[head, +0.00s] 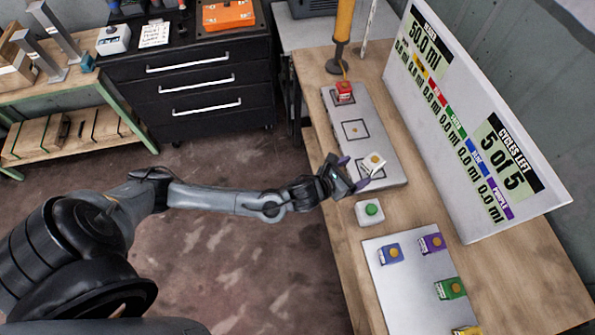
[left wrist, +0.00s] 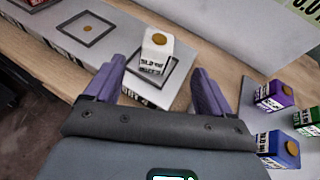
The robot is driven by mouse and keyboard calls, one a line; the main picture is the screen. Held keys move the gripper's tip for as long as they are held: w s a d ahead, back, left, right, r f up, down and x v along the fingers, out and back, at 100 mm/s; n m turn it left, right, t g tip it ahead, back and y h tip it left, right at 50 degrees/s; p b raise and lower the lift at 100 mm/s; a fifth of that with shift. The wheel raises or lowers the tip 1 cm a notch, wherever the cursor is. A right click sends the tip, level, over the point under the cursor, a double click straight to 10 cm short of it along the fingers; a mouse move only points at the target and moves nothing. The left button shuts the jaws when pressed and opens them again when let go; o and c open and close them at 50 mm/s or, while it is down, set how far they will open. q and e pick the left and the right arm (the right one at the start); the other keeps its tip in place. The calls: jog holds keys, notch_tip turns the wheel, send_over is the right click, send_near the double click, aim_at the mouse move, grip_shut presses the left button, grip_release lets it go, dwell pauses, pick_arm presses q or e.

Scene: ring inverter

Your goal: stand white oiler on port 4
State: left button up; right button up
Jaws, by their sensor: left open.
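The white oiler (head: 374,162), a small block with an orange-brown cap, is at the near end of the grey port plate (head: 340,112). In the left wrist view the white oiler (left wrist: 155,52) stands upright within the outlined square of port 4 (left wrist: 130,92), whose label shows partly on the plate's edge. My left gripper (head: 353,172) is open, its purple fingers spread. In the wrist view the oiler is just beyond and between the fingertips (left wrist: 158,66); contact is not clear. My right gripper is not in view.
A red oiler (head: 344,91) stands at the plate's far end below an orange dispenser (head: 343,22). A green button box (head: 370,210) is near the gripper. A grey tray (head: 409,290) holds several coloured oilers. A display board (head: 465,115) borders the right side.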

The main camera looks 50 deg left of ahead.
pick_arm(q)
jog(key=s+d+f+n+g, duration=0.1)
jog(key=s+d+n+g, duration=0.15)
jog(key=s+n, duration=0.5)
jog(key=s+d+n+g, duration=0.2)
jog(key=s+n+g, duration=0.15)
jog(key=n, duration=0.65)
jog(key=s+a+n+g+y, duration=0.1)
jog(key=s+a+n+g, duration=0.1)
jog(key=s+n, duration=0.5)
jog(key=s+a+n+g, duration=0.2)
jog(key=s+a+n, duration=0.2)
jog(key=s+n, duration=0.4)
jog(key=shift+s+a+r+n+y, duration=0.3)
jog(key=shift+a+r+n+y, duration=0.1)
jog(key=shift+n, duration=0.75)
jog(key=shift+r, duration=0.15)
notch_tip(320, 180, up, 26)
jog(key=p, duration=2.5)
jog(key=shift+f+p, duration=0.2)
jog(key=shift+p, duration=0.2)
